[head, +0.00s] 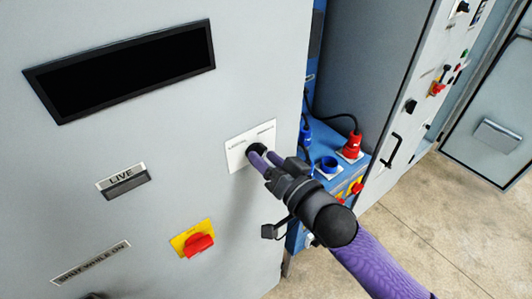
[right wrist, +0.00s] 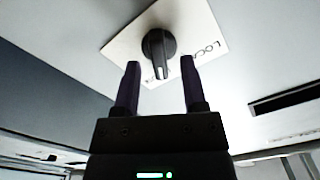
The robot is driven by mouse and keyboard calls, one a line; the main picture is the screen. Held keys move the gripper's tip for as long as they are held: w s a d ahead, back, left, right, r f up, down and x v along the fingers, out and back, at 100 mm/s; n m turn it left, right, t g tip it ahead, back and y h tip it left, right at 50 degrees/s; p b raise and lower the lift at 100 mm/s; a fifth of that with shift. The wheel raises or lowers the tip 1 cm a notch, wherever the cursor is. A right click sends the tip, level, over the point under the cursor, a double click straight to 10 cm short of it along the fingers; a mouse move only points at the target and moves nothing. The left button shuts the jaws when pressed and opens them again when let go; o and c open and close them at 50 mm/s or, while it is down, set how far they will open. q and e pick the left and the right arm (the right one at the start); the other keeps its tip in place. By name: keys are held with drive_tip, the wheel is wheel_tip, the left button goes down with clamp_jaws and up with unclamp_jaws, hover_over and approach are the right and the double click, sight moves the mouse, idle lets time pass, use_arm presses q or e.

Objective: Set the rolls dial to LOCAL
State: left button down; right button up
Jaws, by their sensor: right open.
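The rolls dial (head: 255,148) is a black knob on a white plate (head: 237,159) on the grey cabinet front. In the right wrist view the knob (right wrist: 158,44) has a white mark at its lower end, pointing down the picture. A label starting "LOC" stands right of the knob there; another marking below it is partly hidden. My right gripper (head: 263,159) is at the dial in the head view. In the right wrist view the gripper (right wrist: 160,64) is open, its fingers either side of the knob's lower end, with gaps showing. My left gripper is not in view.
A red rotary switch (head: 200,245) on a yellow plate sits lower left. Blue and red plugs with cables (head: 352,145) stand right of the cabinet edge. Concrete floor (head: 430,220) is open at right.

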drive_tip(key=shift+w+a, duration=0.2)
drive_tip(key=shift+c, duration=0.2)
clamp_jaws()
drive_tip(key=shift+n, duration=0.3)
drive_tip(key=n+p, duration=0.1)
drive_tip(key=n, duration=0.1)
drive_tip(key=shift+r+n, duration=0.15)
drive_tip(key=shift+n, duration=0.25)
drive_tip(key=n+p, duration=0.1)
drive_tip(key=n, duration=0.1)
drive_tip(key=shift+a+n, duration=0.1)
drive_tip(key=shift+n, duration=0.3)
drive_tip(key=n+p, duration=0.1)
drive_tip(key=n, duration=0.4)
drive_tip(key=shift+s+a+n, duration=0.1)
drive_tip(key=shift+s+n, duration=0.05)
drive_tip(key=shift+n, duration=0.15)
